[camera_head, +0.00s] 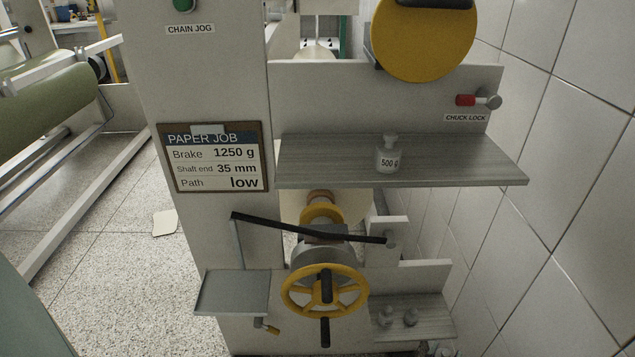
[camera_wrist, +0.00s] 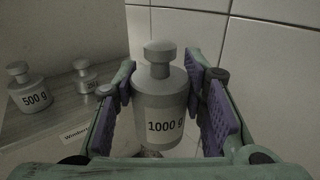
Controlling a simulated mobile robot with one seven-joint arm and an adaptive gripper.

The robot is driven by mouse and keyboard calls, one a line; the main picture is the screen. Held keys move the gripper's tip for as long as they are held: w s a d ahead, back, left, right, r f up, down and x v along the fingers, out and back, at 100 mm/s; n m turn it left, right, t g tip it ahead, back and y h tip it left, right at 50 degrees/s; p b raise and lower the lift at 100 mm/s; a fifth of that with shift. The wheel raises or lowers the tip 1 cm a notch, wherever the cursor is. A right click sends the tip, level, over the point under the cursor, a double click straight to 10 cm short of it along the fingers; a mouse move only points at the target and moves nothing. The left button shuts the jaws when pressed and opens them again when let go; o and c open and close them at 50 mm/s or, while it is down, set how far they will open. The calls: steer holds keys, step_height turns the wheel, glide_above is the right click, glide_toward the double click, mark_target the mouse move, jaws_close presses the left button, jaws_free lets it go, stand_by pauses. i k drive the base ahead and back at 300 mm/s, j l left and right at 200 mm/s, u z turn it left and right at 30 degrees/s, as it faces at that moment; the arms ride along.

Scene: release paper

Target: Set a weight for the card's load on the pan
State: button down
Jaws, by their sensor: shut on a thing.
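My gripper (camera_wrist: 164,82) has its purple pads on both sides of a grey knobbed weight (camera_wrist: 165,112) marked 1000 g, shut on it and holding it upright in the wrist view. My gripper is not clearly seen in the head view. The paper job card (camera_head: 217,158) reads Brake 1250 g, shaft end 35 mm, path low. The flat grey pan (camera_head: 233,293) hangs empty from the left end of a black lever (camera_head: 310,229). A 500 g weight (camera_head: 389,156) stands on the upper shelf (camera_head: 470,165).
Two weights (camera_head: 398,317) stand on the lower shelf (camera_head: 435,325). The wrist view shows a 500 g weight (camera_wrist: 29,92) and a smaller weight (camera_wrist: 86,76). A yellow handwheel (camera_head: 324,291) stands right of the pan. A tiled wall (camera_head: 560,180) bounds the right.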

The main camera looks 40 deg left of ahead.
mark_target(252, 292)
steer(key=k+j, duration=0.1)
steer(key=j, duration=0.3)
steer(key=k+j+z, duration=0.1)
steer(key=j, duration=0.3)
steer(key=k+j, duration=0.15)
steer(key=j, duration=0.25)
steer(key=k+j+z, duration=0.15)
steer(key=j, duration=0.25)
steer(key=k+j+z, duration=0.1)
steer(key=j, duration=0.3)
steer(key=k+j, duration=0.1)
steer(key=j, duration=0.35)
steer(key=k+j+z, duration=0.15)
steer(key=j, duration=0.25)
steer(key=k+j, duration=0.1)
steer(key=j, duration=0.3)
steer(key=z, duration=0.05)
